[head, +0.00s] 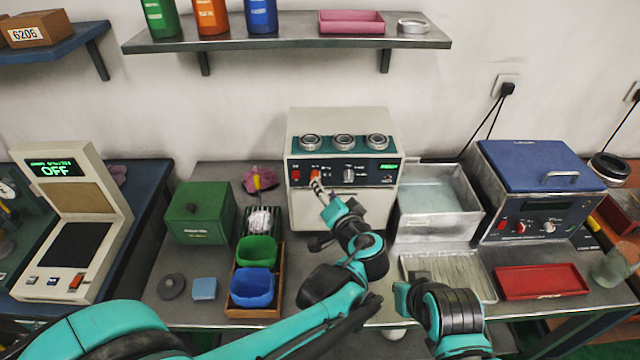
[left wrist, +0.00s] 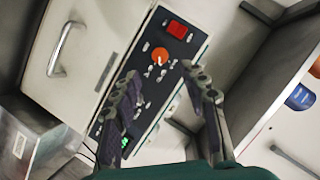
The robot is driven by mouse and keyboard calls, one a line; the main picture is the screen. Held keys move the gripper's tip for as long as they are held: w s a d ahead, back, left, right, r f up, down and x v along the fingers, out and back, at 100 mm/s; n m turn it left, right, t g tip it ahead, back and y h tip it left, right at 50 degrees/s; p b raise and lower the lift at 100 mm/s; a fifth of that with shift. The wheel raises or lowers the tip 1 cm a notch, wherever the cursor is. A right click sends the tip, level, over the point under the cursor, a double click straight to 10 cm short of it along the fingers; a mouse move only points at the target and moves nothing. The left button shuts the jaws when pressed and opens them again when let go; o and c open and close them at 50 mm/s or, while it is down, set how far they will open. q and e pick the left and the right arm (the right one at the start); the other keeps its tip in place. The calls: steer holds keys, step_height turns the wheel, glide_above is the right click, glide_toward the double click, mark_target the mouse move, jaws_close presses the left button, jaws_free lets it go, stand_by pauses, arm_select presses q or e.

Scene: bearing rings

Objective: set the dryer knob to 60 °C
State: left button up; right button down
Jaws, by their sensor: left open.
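The dryer (head: 297,205) is a beige box with a dark control panel on its front; the panel also shows in the left wrist view (left wrist: 172,92). An orange knob (left wrist: 160,56) sits on the panel beside a red switch (left wrist: 177,29). A silver-and-black knob (head: 349,174) is further right on the panel in the head view. My left gripper (left wrist: 160,72) is open in front of the panel, its fingertips on either side of the line to the orange knob. No contact is clear. The scale and the knob's setting are too small to read. My right arm shows low right of centre; its fingers are not visible.
Three bearing rings (head: 343,141) stand on the dryer. A metal basin (head: 470,215) and a blue-lidded machine (head: 530,165) are to its right. A green box (head: 200,213), green bin (head: 257,251) and blue bin (head: 252,287) are to its left. A shelf (head: 290,42) hangs above.

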arm_select(q)
steer(key=v, duration=0.4)
steer(key=shift+s+d, duration=0.1)
steer(key=shift+s, duration=0.2)
